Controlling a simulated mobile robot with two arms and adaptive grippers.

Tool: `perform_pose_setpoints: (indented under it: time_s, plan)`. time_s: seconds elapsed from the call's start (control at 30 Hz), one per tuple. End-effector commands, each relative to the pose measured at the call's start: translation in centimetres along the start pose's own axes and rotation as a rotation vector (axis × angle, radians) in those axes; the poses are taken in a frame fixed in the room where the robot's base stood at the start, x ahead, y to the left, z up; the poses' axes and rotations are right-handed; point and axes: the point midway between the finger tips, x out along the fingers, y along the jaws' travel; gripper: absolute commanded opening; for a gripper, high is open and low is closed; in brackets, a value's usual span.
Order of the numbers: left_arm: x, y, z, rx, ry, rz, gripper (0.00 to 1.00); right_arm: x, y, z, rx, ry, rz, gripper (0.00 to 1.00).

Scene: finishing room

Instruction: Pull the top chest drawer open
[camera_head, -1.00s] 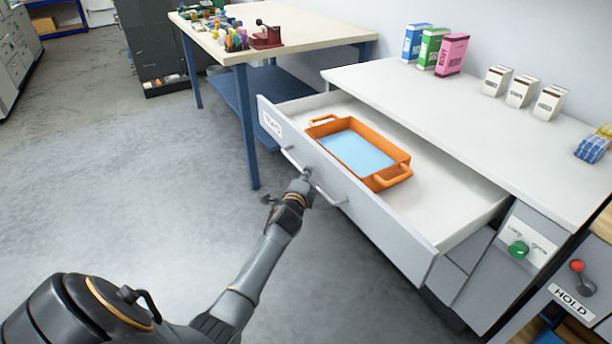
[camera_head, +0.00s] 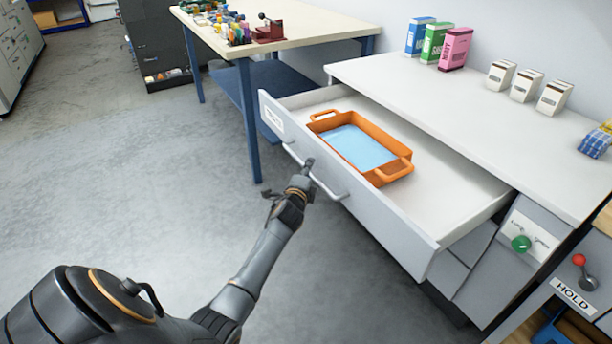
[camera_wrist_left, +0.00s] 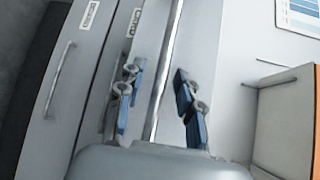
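The top chest drawer (camera_head: 395,232) is pulled well out from under the white worktop, and its inside shows. An orange tray (camera_head: 393,161) with a light blue bottom lies in it. The drawer has a bar handle (camera_head: 327,187) on its front. My left gripper (camera_head: 306,172) is at this handle. In the left wrist view my left gripper (camera_wrist_left: 160,102) has its blue-padded fingers spread, one pair on each side of a long bright bar (camera_wrist_left: 167,65), with gaps visible. Whether the bar is touched is unclear. My right gripper is out of view.
The worktop (camera_head: 420,95) carries several boxes and cartons. A cream-topped table (camera_head: 310,27) with blue legs stands behind the drawer's left end. A green knob (camera_head: 521,243) and a red-tipped lever (camera_head: 580,262) are at the right. Grey floor at the left is clear.

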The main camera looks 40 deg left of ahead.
Motion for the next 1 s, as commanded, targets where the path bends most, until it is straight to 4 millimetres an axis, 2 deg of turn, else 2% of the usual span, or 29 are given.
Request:
perform_pose_setpoints:
  time_s: [0.17,0.6,0.8,1.0]
  plan:
    - [-1.8,0.1,0.0,0.002,0.001,0.001,0.36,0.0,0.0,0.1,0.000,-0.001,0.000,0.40]
    - [-10.1,0.2,-0.1,0.000,0.002,0.002,0.36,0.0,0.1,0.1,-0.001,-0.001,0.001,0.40]
    - [-11.7,0.1,-0.1,0.000,0.002,0.001,0.36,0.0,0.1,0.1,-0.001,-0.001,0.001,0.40]
    - [-11.9,0.1,-0.1,0.000,0.001,0.002,0.36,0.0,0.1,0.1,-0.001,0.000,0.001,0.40]
